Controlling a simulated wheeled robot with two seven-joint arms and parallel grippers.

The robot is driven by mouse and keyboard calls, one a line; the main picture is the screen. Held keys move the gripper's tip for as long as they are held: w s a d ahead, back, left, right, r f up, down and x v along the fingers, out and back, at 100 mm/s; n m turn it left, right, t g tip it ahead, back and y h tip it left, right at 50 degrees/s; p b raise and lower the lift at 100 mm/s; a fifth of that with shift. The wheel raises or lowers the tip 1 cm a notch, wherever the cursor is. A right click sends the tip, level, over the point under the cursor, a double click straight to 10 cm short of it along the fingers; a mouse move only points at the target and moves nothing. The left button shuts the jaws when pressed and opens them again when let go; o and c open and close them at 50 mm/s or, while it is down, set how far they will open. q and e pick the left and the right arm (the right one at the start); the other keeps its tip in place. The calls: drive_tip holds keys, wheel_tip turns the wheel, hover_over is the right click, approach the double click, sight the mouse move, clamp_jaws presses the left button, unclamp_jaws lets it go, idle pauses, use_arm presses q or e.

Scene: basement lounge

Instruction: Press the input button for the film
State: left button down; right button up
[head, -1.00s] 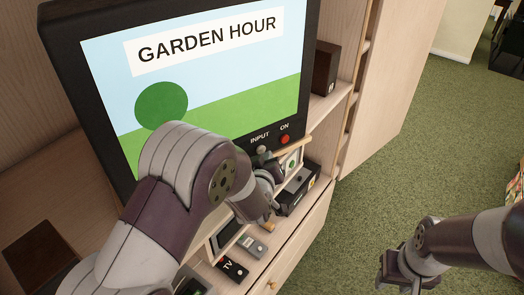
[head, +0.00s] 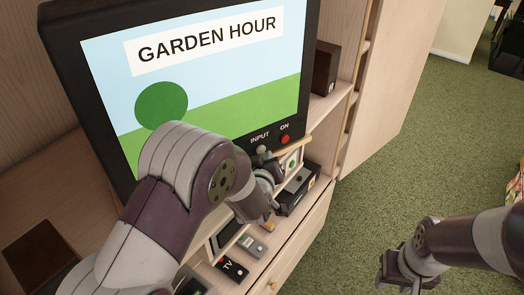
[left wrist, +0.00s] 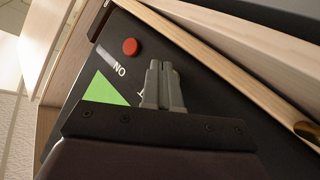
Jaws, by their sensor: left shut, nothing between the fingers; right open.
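The television (head: 60,70) shows a "GARDEN HOUR" picture on its screen. On its lower right front are a grey button (head: 262,150) under the label INPUT and a red button (head: 285,139) under the label ON. The red button also shows in the left wrist view (left wrist: 130,47). My left gripper (left wrist: 162,66) is shut and empty, its fingertips over the dark panel beside the red button. The grey button is hidden behind the fingers there, so I cannot tell whether they touch it. My right gripper (head: 392,284) is open and empty, low over the carpet.
A pale wooden strip (head: 294,146) juts out just below the buttons and runs close by my left fingers (left wrist: 225,70). Below stand a black device (head: 298,195), a remote marked TV (head: 232,269) and a grey remote (head: 252,246).

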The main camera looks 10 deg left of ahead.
use_arm(q)
drive_tip(key=shift+w+a, duration=0.25)
drive_tip(key=shift+a, duration=0.1)
drive_tip(key=shift+s+d+b, duration=0.3)
drive_tip(key=shift+d, duration=0.05)
drive_tip(key=s+d, duration=0.4)
drive_tip(key=shift+d+p, duration=0.2)
drive_tip(key=shift+p, duration=0.1)
idle(0.3)
